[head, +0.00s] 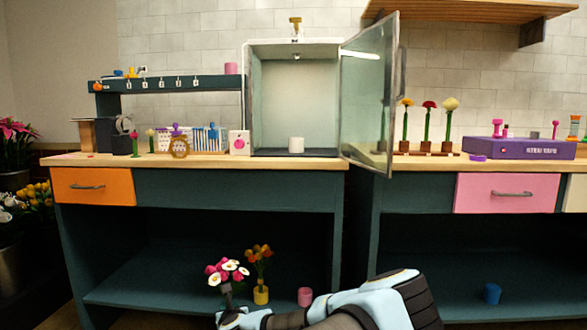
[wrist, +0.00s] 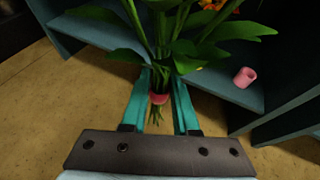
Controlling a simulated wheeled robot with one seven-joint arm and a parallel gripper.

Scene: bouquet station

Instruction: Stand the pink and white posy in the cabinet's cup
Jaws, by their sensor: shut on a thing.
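The pink and white posy (head: 226,271) is in front of the lower shelf in the head view, flowers up. My gripper (wrist: 160,97) is shut on its stems in the wrist view, at a pink band (wrist: 158,98); the stem ends stick out below the band. The cabinet (head: 296,90) stands on the counter with its glass door (head: 370,90) swung open to the right. A white cup (head: 296,145) stands upright on the cabinet floor, and no flowers show in it.
An orange-yellow posy in a yellow pot (head: 261,295) and a pink cup (head: 305,297) stand on the lower shelf (head: 150,290). The pink cup also shows in the wrist view (wrist: 245,77). The counter edge (head: 200,162) overhangs the shelf.

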